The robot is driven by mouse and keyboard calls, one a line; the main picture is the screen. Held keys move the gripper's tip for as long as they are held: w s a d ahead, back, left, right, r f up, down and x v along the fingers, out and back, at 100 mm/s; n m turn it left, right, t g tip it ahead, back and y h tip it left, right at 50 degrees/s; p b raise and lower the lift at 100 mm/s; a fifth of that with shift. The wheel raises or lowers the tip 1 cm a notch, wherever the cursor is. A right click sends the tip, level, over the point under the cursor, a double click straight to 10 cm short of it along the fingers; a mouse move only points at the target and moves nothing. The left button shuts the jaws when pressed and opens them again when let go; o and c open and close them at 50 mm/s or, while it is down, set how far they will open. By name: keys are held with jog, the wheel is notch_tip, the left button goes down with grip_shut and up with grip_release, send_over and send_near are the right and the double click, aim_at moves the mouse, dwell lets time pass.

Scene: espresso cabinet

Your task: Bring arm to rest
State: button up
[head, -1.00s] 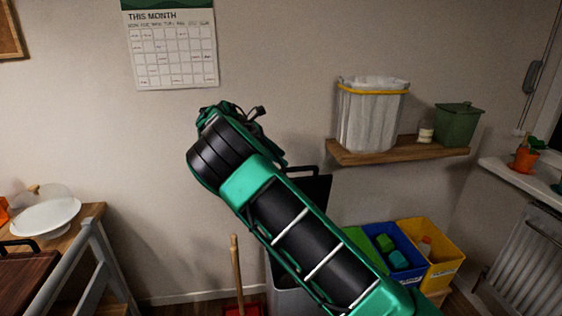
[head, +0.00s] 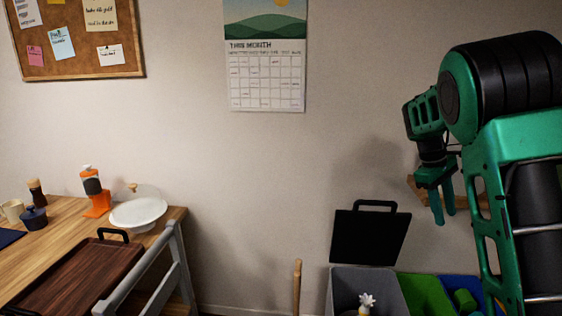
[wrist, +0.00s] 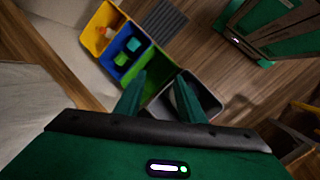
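My gripper (head: 442,212) hangs from my green and black arm at the right of the head view, fingers pointing down. In the wrist view its two green fingers (wrist: 160,100) stand apart with nothing between them. It is open and empty, above the row of bins. The wall shelf behind it is mostly hidden by my arm.
At left, a wooden table (head: 60,222) holds a brown board (head: 75,275) and a white cake stand (head: 138,212).

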jog(key=s+a+f+m+y, duration=0.1)
jog(key=s+m, duration=0.5)
jog(key=s, duration=1.2)
jog(key=s+a+f+m+t+y, duration=0.1)
jog(key=s+m, duration=0.5)
jog(key=s, duration=1.3)
jog(key=a+f+y, duration=0.1)
jog(key=a+y, duration=0.1)
jog(key=a, duration=0.1)
jog(key=shift+s+a+f+t, duration=0.15)
jog(key=shift+s+f+t, duration=0.05)
jog(key=shift+s+t, duration=0.1)
jog(key=shift+w+f, duration=0.25)
jog(key=shift+w, duration=0.4)
